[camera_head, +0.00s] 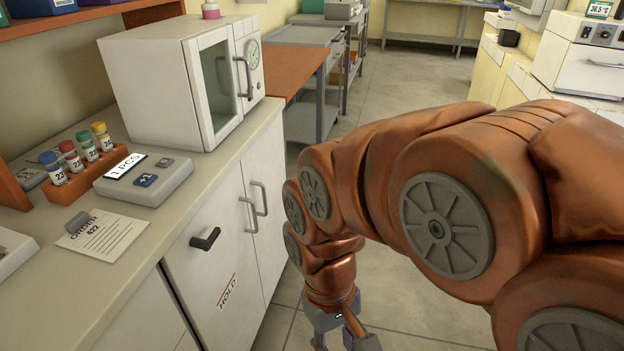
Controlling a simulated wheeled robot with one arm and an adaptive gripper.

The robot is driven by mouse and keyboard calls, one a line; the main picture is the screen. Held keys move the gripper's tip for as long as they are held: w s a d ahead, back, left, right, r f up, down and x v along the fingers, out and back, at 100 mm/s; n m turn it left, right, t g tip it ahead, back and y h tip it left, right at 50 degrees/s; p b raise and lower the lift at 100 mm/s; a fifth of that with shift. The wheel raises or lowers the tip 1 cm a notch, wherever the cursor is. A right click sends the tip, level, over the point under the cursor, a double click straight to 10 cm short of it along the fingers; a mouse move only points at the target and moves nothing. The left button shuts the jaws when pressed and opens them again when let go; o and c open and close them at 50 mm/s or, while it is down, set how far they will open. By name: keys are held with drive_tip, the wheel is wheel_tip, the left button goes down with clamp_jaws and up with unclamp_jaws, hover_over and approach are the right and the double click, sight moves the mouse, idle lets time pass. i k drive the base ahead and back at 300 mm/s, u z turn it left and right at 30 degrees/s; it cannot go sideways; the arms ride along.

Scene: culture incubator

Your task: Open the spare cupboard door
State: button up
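Two white cupboard doors are below the counter, and both look closed. The left door (205,275) bears a red-edged HOLD label (227,291) and a black handle-like piece (205,239) near its top left. The right door (268,175) is partly behind my arm. Two grey bar handles, the nearer (249,215) and the farther (260,198), sit close together at the seam between the doors. No marking shows which door is the spare one. My gripper (344,341) points down, right of the doors and apart from them. Its fingertips are cut off by the bottom edge.
The counter (110,255) carries a white incubator (160,85), a rack (85,178) of several capped vials, a counting device (145,180) and an order sheet (103,236). Floor (405,75) is clear in the aisle.

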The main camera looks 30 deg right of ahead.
sight(263, 166)
drive_tip(key=u, duration=0.95)
drive_tip(key=k, duration=0.15)
drive_tip(key=u, duration=1.9)
drive_tip(key=k, duration=0.75)
drive_tip(key=z, duration=2.35)
